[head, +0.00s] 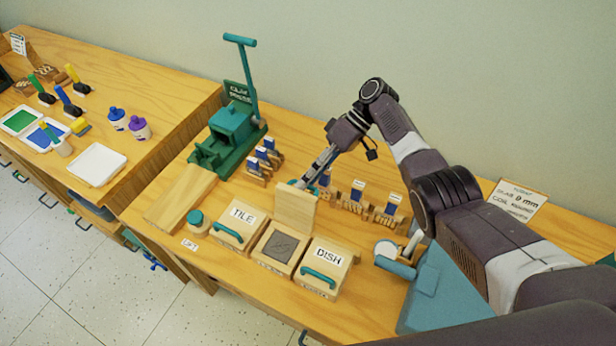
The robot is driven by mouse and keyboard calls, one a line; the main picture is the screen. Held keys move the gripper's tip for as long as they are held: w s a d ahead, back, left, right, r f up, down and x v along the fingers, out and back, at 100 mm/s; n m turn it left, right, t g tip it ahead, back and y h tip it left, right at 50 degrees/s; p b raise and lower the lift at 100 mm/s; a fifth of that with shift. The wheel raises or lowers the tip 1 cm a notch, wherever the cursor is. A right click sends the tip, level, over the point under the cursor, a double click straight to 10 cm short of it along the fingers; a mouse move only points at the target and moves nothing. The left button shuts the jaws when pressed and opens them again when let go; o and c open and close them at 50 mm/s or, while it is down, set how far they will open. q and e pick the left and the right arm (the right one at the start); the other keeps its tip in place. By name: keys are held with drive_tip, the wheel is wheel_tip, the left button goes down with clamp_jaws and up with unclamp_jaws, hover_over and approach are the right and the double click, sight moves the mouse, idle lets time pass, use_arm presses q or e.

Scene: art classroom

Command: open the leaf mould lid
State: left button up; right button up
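The middle mould box (272,250) stands between the boxes marked TILE and DISH, and I take it to be the leaf mould. Its wooden lid (296,209) stands raised, about upright, at the box's back edge, showing its plain inner face. A dark grey slab shows in the open box. My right gripper (303,184) reaches down from the upper right to just behind the lid's top edge. A bit of teal, perhaps the lid's handle, shows at its fingertips. The lid hides part of this, so its grip is unclear. My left gripper is not in view.
The TILE box (234,229) and DISH box (323,269) are closed, with teal handles. A green clay press (228,130) stands behind to the left. Small wooden racks (355,197) stand behind, near my gripper. A teal device (433,288) sits at right.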

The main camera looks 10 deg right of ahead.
drive_tip(key=shift+r, duration=0.3)
drive_tip(key=v, duration=1.2)
drive_tip(key=shift+s+f, duration=0.1)
drive_tip(key=shift+f, duration=0.05)
